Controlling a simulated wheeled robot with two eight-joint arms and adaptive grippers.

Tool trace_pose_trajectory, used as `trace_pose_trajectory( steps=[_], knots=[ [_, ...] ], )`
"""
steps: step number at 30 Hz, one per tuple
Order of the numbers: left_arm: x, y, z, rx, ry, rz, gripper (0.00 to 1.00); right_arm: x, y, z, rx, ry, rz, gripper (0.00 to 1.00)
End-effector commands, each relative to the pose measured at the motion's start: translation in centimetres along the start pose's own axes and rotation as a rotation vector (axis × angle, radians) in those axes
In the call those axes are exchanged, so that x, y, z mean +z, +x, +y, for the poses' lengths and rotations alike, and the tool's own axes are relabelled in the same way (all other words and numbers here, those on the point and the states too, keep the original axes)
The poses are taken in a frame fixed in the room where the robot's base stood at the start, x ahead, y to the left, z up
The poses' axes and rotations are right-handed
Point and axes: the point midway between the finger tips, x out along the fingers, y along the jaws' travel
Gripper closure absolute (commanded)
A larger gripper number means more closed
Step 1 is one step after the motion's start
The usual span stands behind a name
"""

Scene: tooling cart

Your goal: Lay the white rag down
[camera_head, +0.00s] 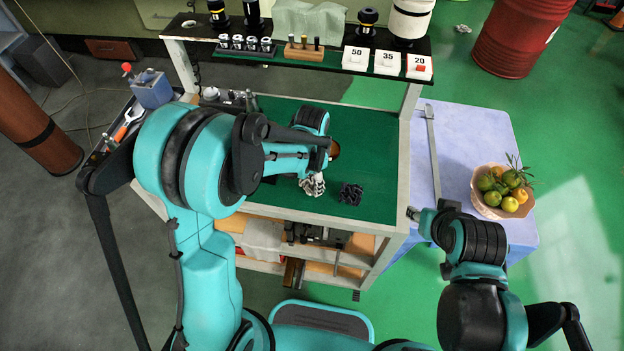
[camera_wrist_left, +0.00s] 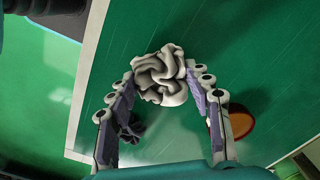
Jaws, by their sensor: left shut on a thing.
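The white rag (camera_head: 313,186) is a crumpled bundle over the front part of the cart's green top (camera_head: 375,137). In the left wrist view the rag (camera_wrist_left: 161,75) sits between the fingertips of my left gripper (camera_wrist_left: 163,84), which is shut on it. In the head view my left gripper (camera_head: 314,177) is mostly hidden by its own arm. I cannot tell whether the rag touches the top. My right gripper (camera_head: 416,214) is right of the cart, by the blue-covered table, small and partly hidden.
A dark crumpled item (camera_head: 350,194) lies just right of the rag. A round orange-brown item (camera_head: 334,149) is behind it. The upper shelf (camera_head: 340,65) holds tool holders and numbered blocks. A fruit bowl (camera_head: 486,208) stands on the blue table (camera_head: 465,131). The right of the green top is clear.

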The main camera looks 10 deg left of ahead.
Motion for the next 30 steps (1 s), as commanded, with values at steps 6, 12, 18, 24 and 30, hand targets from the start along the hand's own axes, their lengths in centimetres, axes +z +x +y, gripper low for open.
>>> trace_pose_trajectory(
  steps=[6, 12, 18, 24, 30],
  knots=[
    [0.0, -0.02, 0.0, 0.0, 0.0, 0.0, 0.81, -0.01, -0.01, 0.0, 0.0, 0.0, 0.0, 0.6],
    [0.0, 0.05, 0.0, 0.0, 0.0, 0.0, 0.81, 0.02, 0.04, 0.0, 0.0, 0.0, 0.0, 0.6],
    [0.0, 0.35, 0.0, 0.0, 0.0, 0.0, 0.81, 0.19, 0.27, 0.0, 0.0, 0.0, 0.0, 0.6],
    [0.0, 0.65, 0.0, 0.0, 0.0, 0.0, 0.81, 0.36, 0.5, 0.0, 0.0, 0.0, 0.0, 0.6],
    [0.0, 0.95, 0.0, 0.0, 0.0, 0.0, 0.81, 0.52, 0.73, 0.0, 0.0, 0.0, 0.0, 0.6]
  ],
)
